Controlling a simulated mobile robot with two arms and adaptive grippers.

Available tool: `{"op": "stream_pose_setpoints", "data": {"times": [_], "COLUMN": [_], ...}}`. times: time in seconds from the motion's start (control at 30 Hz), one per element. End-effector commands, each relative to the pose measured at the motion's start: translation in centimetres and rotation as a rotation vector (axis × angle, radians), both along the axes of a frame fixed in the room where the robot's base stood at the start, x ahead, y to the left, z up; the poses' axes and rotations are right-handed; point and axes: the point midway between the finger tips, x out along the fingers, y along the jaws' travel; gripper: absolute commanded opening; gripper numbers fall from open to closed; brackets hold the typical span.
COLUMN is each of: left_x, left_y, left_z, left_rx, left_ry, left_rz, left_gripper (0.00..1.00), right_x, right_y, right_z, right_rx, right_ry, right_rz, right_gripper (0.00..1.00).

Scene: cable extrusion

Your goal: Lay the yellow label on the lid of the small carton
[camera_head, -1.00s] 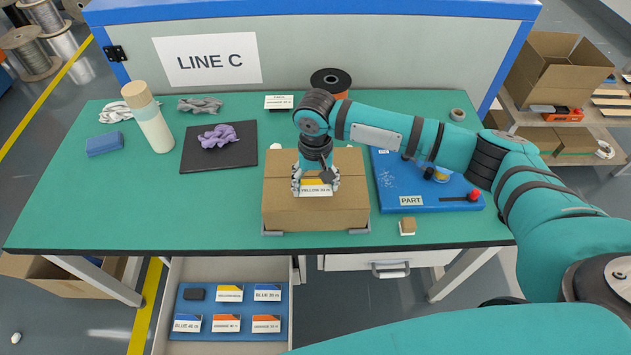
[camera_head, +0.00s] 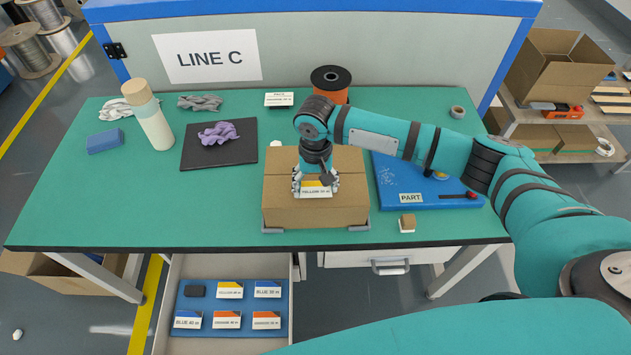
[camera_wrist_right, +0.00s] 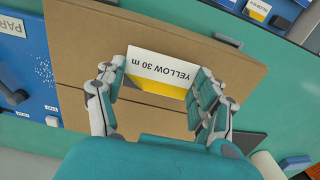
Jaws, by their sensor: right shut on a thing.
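The small carton (camera_head: 285,208) is closed and stands on the green table between grey corner brackets. Its brown lid also fills much of the right wrist view (camera_wrist_right: 85,60). My right gripper (camera_head: 316,184) is over the lid, pointing down. In the wrist view its fingers (camera_wrist_right: 158,95) are shut on the yellow label (camera_wrist_right: 165,70), a white card with a yellow part reading "YELLOW 30 m". In the head view the label (camera_head: 316,192) is over the lid's front half. I cannot tell whether it touches the lid. My left gripper is not in view.
An open drawer (camera_head: 293,345) below holds several other labels and a dark block. A blue PART board (camera_head: 390,200) lies right of the carton. A dark mat (camera_head: 195,160) with a purple cloth (camera_head: 217,134) lies left. A spool (camera_head: 330,80) stands behind.

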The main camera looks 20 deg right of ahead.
Motion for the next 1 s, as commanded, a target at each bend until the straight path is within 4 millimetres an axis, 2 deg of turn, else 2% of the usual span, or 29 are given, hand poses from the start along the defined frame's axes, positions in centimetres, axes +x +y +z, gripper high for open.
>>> {"op": "stream_pose_setpoints", "data": {"times": [0.23,0.27,0.43,0.77,0.87,1.0], "left_x": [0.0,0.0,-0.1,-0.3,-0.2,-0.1], "left_y": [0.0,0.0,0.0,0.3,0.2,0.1], "left_z": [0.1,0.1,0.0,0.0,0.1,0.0], "left_rx": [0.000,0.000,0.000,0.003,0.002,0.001], "left_ry": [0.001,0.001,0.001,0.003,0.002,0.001], "left_rz": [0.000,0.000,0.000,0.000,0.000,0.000], "left_gripper": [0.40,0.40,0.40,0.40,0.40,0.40], "right_x": [0.0,0.0,0.0,0.0,0.1,0.1], "right_y": [0.0,0.0,0.0,0.0,0.1,0.1], "right_z": [-0.5,-0.5,-0.5,-0.2,0.8,3.4], "right_rx": [0.000,0.000,0.000,0.001,0.002,0.003], "right_ry": [0.001,0.001,0.001,0.000,-0.002,-0.003], "right_rz": [0.000,0.001,0.001,0.001,0.001,0.002], "right_gripper": [0.59,0.73,0.96,0.97,0.97,0.97]}}
